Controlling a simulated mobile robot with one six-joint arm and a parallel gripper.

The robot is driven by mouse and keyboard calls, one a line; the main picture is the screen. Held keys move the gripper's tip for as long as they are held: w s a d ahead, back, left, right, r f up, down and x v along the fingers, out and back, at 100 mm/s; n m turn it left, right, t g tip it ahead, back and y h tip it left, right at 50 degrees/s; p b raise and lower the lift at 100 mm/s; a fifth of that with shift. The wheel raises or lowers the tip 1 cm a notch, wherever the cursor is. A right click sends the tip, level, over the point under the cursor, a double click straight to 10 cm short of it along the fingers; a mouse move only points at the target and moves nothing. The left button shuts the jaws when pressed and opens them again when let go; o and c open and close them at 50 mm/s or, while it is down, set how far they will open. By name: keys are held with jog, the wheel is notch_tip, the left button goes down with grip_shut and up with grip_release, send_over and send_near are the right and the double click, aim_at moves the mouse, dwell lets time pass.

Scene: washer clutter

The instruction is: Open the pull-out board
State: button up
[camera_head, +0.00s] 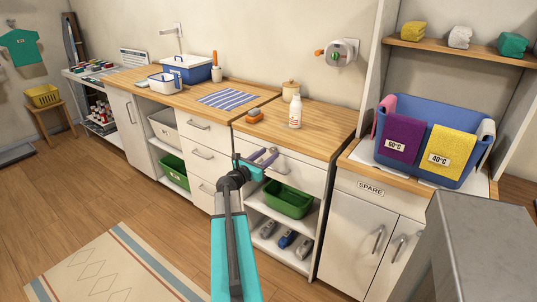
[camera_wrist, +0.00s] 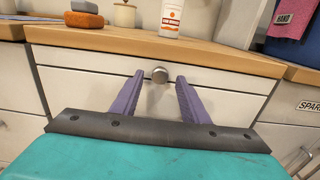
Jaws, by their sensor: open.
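The pull-out board (camera_wrist: 100,77) shows in the wrist view as a thin white front just under the wooden worktop (camera_wrist: 110,39). It looks flush with the cabinet. A round grey knob (camera_wrist: 160,74) sits at its middle. My gripper (camera_wrist: 160,79) has two purple fingers, spread apart, with the knob showing in the gap between their tips. I cannot tell whether the tips reach past the knob; neither finger clearly touches it. In the head view my gripper (camera_head: 266,156) is in front of the same cabinet, hiding part of its upper front.
A white bottle (camera_head: 295,112), an orange sponge (camera_head: 255,115) and a lidded jar (camera_head: 290,90) stand on the worktop. A green bin (camera_head: 288,200) sits on the shelf below. The spare cabinet (camera_head: 361,215) is at right. The floor (camera_head: 175,218) in front is open.

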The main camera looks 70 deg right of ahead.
jog(key=shift+s+d, duration=0.15)
jog(key=shift+d, duration=0.4)
grip_shut()
jog(key=shift+s+a, duration=0.1)
